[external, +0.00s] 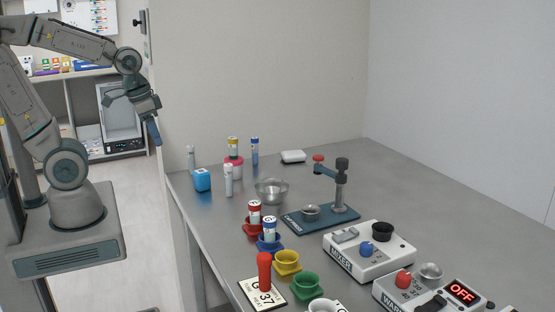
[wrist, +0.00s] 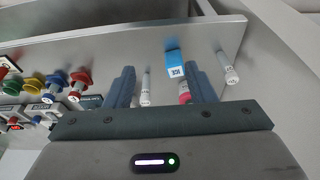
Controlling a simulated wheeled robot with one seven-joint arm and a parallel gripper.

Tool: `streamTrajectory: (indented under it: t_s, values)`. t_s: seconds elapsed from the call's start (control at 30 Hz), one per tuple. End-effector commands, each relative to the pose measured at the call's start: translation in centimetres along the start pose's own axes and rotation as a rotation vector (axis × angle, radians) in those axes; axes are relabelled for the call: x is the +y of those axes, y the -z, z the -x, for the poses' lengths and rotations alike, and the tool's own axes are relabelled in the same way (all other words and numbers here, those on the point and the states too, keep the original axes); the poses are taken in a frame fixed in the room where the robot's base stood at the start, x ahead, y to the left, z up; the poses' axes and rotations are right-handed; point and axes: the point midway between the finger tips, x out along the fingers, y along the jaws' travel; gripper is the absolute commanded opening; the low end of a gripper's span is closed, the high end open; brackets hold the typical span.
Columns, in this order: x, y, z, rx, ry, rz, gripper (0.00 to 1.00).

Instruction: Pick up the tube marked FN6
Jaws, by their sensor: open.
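Several tubes stand on the grey table, and I cannot read FN6 on any of them. In the external view two pale tubes (external: 228,180) (external: 191,158) stand at the far left. My gripper (external: 154,138) is open and empty, raised left of the table. In the wrist view (wrist: 160,78) a pale tube (wrist: 146,88) shows between the fingers; another (wrist: 228,70) is right.
Yellow (external: 287,262) and green (external: 307,285) holders, a stand (external: 340,188) and a mixer (external: 368,250) occupy the nearer table. The back right of the table is clear.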

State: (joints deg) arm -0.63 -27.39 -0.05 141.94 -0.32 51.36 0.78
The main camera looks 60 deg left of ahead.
Motion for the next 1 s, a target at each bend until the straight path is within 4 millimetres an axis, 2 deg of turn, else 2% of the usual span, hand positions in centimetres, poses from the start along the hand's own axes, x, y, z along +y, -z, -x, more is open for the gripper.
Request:
streamTrajectory:
  t_s: [0.23,0.47,0.67,0.8,1.0]
  values:
    - [-1.4,7.6,1.3,-0.048,0.007,0.13,0.5]
    - [-3.6,15.6,0.8,-0.098,0.02,0.279,0.5]
    - [-6.0,21.9,-1.1,-0.138,0.036,0.407,0.5]
    - [-8.0,25.9,-3.3,-0.167,0.049,0.496,0.5]
    - [-10.9,30.3,-7.1,-0.205,0.07,0.615,0.5]
